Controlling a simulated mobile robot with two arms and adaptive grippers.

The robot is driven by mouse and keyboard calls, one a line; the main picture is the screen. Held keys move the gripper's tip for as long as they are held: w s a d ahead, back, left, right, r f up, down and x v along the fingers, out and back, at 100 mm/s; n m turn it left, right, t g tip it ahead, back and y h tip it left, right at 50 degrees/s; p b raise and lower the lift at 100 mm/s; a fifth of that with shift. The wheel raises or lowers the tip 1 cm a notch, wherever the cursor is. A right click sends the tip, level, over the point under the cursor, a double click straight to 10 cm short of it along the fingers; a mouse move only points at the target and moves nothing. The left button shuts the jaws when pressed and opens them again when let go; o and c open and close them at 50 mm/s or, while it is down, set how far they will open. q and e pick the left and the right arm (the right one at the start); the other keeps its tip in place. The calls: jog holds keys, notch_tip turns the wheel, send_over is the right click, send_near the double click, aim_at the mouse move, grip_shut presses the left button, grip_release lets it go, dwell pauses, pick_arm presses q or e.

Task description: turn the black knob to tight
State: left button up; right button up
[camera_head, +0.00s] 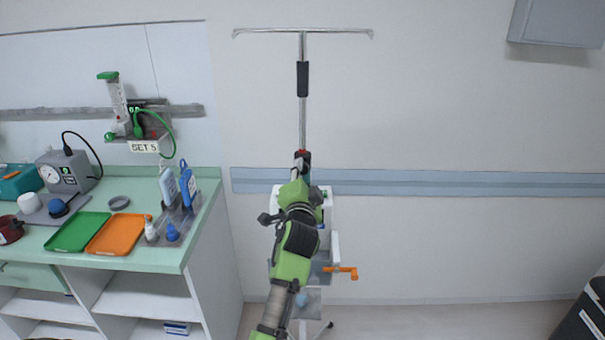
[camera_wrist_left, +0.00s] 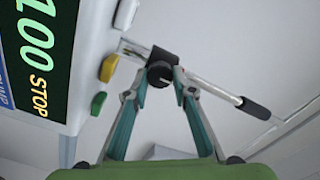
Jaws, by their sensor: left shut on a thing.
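The black knob (camera_wrist_left: 161,66) is in the left wrist view, on the silver pole near the side of a pump. My left gripper (camera_wrist_left: 163,78) is shut on it, with one teal finger on each side. In the head view my left gripper (camera_head: 300,167) is at the pole (camera_head: 302,120), just above the white pump (camera_head: 327,196). There the arm and gripper hide most of the knob, and I cannot read its setting. My right gripper is not in view.
The pump's "100 STOP" display (camera_wrist_left: 38,60) is close beside the gripper. The pole has a black grip (camera_head: 302,78) higher up. An orange-handled crank (camera_head: 345,271) is low on the right. A green counter (camera_head: 150,262) with trays stands left.

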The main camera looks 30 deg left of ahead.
pick_arm(q)
jog(key=o, duration=1.1)
jog(key=v, duration=0.7)
jog(key=shift+d, duration=0.15)
jog(key=shift+s+f, duration=0.1)
jog(key=shift+s, duration=0.05)
